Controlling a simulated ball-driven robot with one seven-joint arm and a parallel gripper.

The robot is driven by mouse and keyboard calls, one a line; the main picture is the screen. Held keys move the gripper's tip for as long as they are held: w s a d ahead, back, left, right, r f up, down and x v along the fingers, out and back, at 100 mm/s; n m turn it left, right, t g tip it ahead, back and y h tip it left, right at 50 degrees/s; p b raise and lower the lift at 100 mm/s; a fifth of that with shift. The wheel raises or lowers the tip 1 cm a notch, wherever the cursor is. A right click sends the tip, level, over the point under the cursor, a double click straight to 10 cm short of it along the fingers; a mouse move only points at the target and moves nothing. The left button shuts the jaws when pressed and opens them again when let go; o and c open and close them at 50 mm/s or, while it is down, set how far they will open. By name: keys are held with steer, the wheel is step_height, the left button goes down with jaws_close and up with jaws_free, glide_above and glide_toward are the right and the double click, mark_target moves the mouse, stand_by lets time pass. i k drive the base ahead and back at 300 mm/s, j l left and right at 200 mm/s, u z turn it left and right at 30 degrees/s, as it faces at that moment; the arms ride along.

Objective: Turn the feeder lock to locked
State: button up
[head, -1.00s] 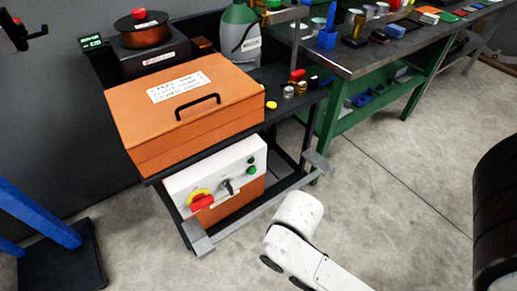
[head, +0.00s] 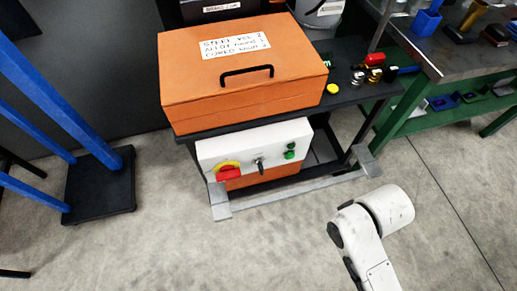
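A white control panel (head: 219,150) sits on the front of the machine, under the orange lid. My white arm link shows at the lower right, in front of the machine and apart from the panel. My gripper is out of the picture.
A grey metal bar (head: 290,194) runs low in front of the panel. The orange lid (head: 190,92) has a black handle and a paper label. A blue frame (head: 62,105) stands on a dark base at the left. Green-legged benches stand at the right. The floor in front is clear.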

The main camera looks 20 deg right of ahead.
mark_target(260, 163)
steer(key=l+u, duration=0.25)
steer(key=u, duration=0.15)
steer(key=k+l+u, duration=0.1)
steer(key=l+u, duration=0.15)
steer(key=u, duration=0.15)
